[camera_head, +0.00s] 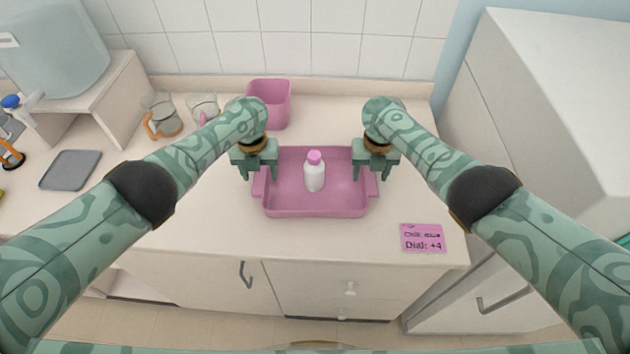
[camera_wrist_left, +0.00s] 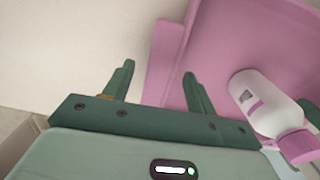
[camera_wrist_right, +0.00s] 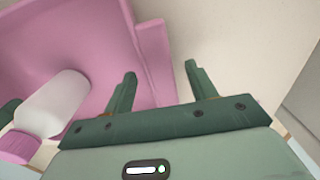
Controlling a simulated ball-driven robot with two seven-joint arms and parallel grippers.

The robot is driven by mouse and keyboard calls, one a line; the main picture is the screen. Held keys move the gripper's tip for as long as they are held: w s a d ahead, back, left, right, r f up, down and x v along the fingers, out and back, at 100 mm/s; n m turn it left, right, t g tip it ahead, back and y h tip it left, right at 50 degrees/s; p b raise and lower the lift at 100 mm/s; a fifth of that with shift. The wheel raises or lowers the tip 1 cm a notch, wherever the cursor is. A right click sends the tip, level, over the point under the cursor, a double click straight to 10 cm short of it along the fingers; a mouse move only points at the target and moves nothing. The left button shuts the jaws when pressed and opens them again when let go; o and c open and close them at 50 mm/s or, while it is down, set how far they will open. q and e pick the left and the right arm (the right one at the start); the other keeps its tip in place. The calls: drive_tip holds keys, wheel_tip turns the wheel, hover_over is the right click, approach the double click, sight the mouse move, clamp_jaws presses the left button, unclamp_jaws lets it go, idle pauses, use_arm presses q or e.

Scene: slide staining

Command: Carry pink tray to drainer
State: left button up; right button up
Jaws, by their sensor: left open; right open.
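The pink tray (camera_head: 316,208) lies on the counter in the middle of the head view, with a handle at each short side. A white bottle with a pink cap (camera_head: 314,176) stands in it. My left gripper (camera_head: 258,178) is open above the tray's left handle; in the left wrist view the handle (camera_wrist_left: 160,62) lies between the spread fingers (camera_wrist_left: 157,78). My right gripper (camera_head: 371,178) is open above the right handle; in the right wrist view the handle (camera_wrist_right: 157,60) lies between its fingers (camera_wrist_right: 160,78). Neither gripper is closed on the tray. I cannot make out a drainer.
A pink bin (camera_head: 270,104) stands behind the tray. A glass jug (camera_head: 161,116) and a grey mat (camera_head: 71,170) are at the left, near a shelf with a large clear container (camera_head: 52,52). A pink card (camera_head: 423,238) lies front right. A white cabinet (camera_head: 545,100) bounds the right.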

use_arm(q)
clamp_jaws()
use_arm(e)
clamp_jaws()
use_arm(q)
drive_tip(key=shift+r, duration=0.1)
use_arm(e)
drive_tip(key=shift+r, duration=0.1)
